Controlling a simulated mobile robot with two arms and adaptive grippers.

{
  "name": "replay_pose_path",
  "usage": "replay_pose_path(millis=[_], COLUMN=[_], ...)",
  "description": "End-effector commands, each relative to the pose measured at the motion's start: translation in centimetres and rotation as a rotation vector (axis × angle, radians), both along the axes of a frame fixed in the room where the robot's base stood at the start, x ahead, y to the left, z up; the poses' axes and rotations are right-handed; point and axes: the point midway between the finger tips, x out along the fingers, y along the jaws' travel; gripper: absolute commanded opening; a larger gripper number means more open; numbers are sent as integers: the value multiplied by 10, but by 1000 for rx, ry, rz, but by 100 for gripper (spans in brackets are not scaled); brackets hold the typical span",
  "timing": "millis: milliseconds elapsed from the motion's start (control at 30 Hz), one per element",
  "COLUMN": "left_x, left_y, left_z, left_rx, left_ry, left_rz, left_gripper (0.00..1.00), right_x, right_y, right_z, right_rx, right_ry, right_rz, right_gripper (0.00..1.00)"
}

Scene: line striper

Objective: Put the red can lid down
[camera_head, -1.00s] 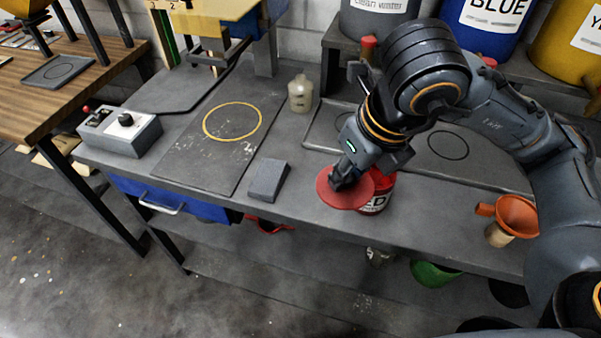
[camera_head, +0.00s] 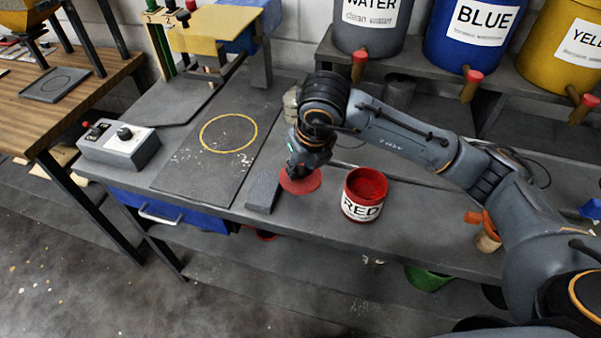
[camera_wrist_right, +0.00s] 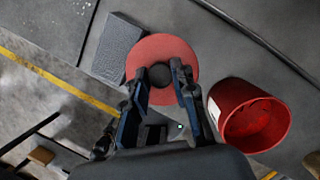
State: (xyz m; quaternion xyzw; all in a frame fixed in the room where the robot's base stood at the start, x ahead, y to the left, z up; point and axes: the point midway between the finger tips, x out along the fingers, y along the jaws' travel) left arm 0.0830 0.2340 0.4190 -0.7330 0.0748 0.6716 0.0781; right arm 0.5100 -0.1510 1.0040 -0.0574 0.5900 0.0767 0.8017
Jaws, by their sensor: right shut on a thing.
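The red can lid (camera_head: 303,184) is a flat red disc with a dark knob, over the workbench just right of a grey block. It also shows in the right wrist view (camera_wrist_right: 178,50). My right gripper (camera_head: 294,171) is above the lid and shut on it at the knob; its two fingers also show in the right wrist view (camera_wrist_right: 160,80). Whether the lid touches the bench is hard to tell. The red can (camera_head: 363,213), labelled RED, stands open to the right of the lid, with red paint inside. My left gripper is not in view.
The grey block (camera_head: 263,190) is close to the lid's left side. A dark board with a yellow ring (camera_head: 229,133) and a control box (camera_head: 118,144) lie further left. An orange funnel (camera_head: 483,222) is at the right. Labelled drums stand behind.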

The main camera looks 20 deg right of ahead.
Motion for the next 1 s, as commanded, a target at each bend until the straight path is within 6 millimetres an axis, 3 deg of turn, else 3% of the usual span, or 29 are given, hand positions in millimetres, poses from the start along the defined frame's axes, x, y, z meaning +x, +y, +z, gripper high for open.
replay_pose_path(millis=[267, 700, 733, 800, 833, 1000], left_x=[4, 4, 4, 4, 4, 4], left_y=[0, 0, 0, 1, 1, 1], left_z=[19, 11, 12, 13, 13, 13], left_rx=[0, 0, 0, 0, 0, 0], left_ry=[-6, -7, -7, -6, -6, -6], left_rz=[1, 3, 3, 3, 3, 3], left_gripper=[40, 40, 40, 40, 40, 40], right_x=[4, 4, 4, 4, 4, 4], right_y=[1, 1, 1, 1, 1, 1], right_z=[-34, -42, -41, -40, -40, -40], right_rx=[-1, 0, 0, 0, 0, 0], right_ry=[4, 1, 1, 1, 1, 1], right_rz=[0, 0, 0, 0, 0, 0], right_gripper=[0, 0, 30, 45, 49, 49])
